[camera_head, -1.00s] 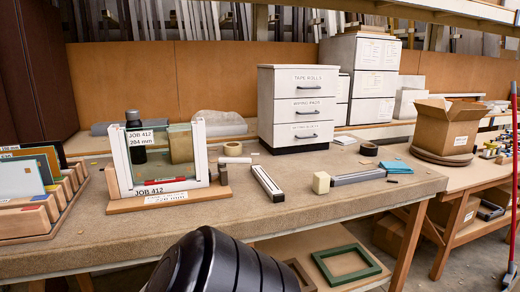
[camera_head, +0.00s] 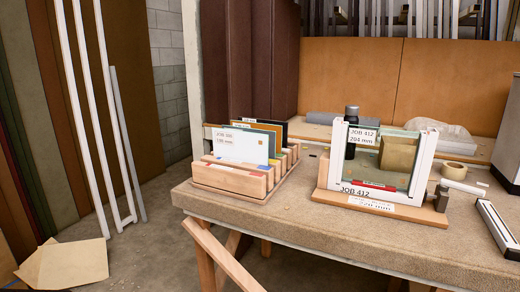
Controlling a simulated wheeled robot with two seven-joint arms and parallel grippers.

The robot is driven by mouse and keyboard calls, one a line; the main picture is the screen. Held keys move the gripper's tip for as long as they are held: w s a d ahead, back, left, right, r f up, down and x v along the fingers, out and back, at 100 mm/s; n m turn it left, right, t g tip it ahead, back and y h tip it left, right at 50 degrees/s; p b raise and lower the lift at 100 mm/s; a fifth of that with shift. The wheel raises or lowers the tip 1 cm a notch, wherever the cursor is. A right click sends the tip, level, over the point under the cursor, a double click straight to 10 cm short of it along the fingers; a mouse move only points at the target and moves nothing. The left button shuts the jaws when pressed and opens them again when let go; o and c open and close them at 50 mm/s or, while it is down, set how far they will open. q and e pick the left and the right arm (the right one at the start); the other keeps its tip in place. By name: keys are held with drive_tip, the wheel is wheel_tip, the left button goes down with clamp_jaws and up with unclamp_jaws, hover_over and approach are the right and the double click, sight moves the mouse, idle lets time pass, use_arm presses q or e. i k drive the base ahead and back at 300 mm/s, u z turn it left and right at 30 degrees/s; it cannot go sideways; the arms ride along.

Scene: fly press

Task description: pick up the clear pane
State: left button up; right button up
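The clear pane (camera_head: 368,160) stands upright on the bench at right of centre. Neither gripper is in view.
A wooden rack (camera_head: 230,181) of upright cards stands left of the pane on the bench. A tape roll (camera_head: 454,171), a small dark weight (camera_head: 440,198) and a grey bar (camera_head: 497,228) lie to the right. White strips (camera_head: 92,110) lean far left.

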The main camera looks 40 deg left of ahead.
sight(384, 157)
drive_tip(key=u, duration=1.1)
drive_tip(key=i, duration=1)
